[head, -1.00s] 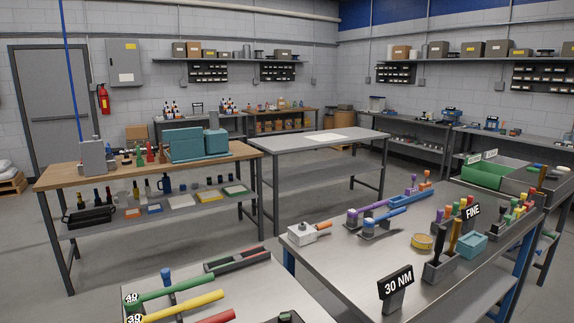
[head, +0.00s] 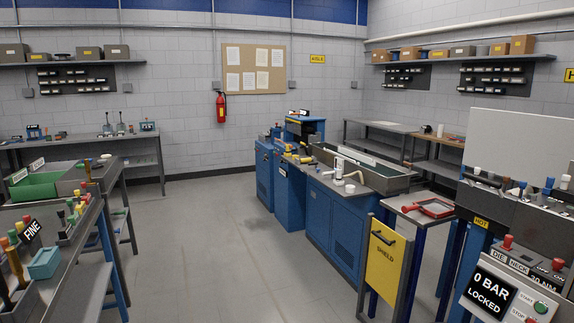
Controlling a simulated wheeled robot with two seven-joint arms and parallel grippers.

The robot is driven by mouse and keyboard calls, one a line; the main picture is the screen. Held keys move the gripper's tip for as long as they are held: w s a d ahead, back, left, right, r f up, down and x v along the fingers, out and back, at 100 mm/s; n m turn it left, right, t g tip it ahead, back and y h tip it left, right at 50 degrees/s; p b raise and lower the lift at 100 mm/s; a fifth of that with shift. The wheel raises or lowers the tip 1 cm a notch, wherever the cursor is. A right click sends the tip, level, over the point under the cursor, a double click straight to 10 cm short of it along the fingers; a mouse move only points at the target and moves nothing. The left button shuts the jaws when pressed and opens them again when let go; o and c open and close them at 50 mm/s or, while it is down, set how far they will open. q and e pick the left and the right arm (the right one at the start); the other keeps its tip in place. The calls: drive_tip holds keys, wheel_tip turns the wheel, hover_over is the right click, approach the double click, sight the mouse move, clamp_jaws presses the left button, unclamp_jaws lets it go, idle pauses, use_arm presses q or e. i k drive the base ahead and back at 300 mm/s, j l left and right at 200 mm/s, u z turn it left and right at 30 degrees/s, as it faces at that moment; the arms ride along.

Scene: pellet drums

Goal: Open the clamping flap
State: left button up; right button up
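I cannot make out a clamping flap for certain in the head view. At the right edge stands a grey machine (head: 484,212) with a yellow HOT label and several red and blue knobs. A lower panel on it reads DIE NECK and 30 NM. A black display (head: 488,292) there reads 0 BAR LOCKED, beside green START and red STOP buttons. A yellow SHIELD panel (head: 385,258) with a black handle stands upright left of the machine. Neither of my grippers is in view.
A blue cabinet machine (head: 335,225) with a grey trough stands at centre right. A small table (head: 425,222) holds a red-framed tray. The floor (head: 220,250) between is clear.

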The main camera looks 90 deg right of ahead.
sight(497, 206)
drive_tip(key=z, duration=4.05)
drive_tip(key=i+j, duration=0.4)
drive_tip(key=i, duration=0.2)
drive_tip(key=i+j, duration=0.4)
drive_tip(key=i, duration=0.15)
